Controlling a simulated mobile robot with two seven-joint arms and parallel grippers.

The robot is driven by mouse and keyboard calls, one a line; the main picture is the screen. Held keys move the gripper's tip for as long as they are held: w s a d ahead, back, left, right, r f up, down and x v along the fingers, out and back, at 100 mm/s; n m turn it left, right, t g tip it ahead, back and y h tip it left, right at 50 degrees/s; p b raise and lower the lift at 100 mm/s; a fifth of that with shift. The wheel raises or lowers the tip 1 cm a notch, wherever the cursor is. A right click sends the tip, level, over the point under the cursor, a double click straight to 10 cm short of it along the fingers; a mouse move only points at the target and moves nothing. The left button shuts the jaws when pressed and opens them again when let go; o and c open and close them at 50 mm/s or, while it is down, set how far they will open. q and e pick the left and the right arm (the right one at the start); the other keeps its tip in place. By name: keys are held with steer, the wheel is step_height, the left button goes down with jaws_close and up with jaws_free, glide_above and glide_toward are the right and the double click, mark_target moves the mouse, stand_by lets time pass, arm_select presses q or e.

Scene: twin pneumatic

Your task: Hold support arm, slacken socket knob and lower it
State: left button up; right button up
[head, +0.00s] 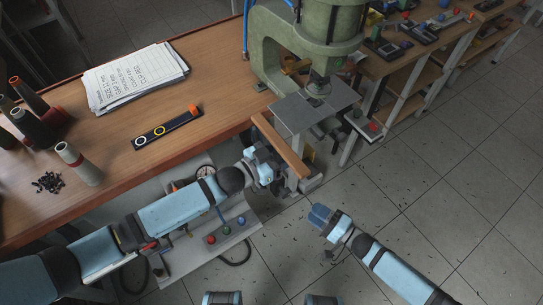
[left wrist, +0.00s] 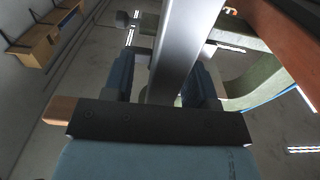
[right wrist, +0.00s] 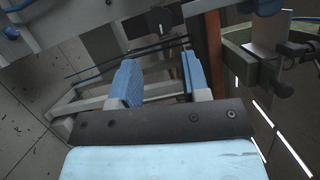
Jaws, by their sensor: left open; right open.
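My left gripper (head: 268,168) is open beside the lower front of the green press. In the left wrist view, a grey metal bar (left wrist: 187,40) passes between its spread fingers (left wrist: 163,82); I cannot tell whether they touch it. This bar may be the support arm. My right gripper (head: 318,217) is open over the floor, lower and further right. In the right wrist view nothing is held between its blue fingers (right wrist: 160,82). A small dark knob (right wrist: 283,90) shows at the right of that view; I cannot tell whether it is the socket knob.
The green press (head: 268,45) stands at the bench corner with a grey plate (head: 295,112) under its head. The wooden bench (head: 100,190) carries papers (head: 135,75), cones (head: 75,160) and a black strip (head: 165,130). A box with coloured buttons (head: 228,232) is below.

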arm_select(q)
steer(key=shift+w+d, duration=0.1)
steer(key=shift+d, duration=0.05)
jaws_close()
stand_by(0.4)
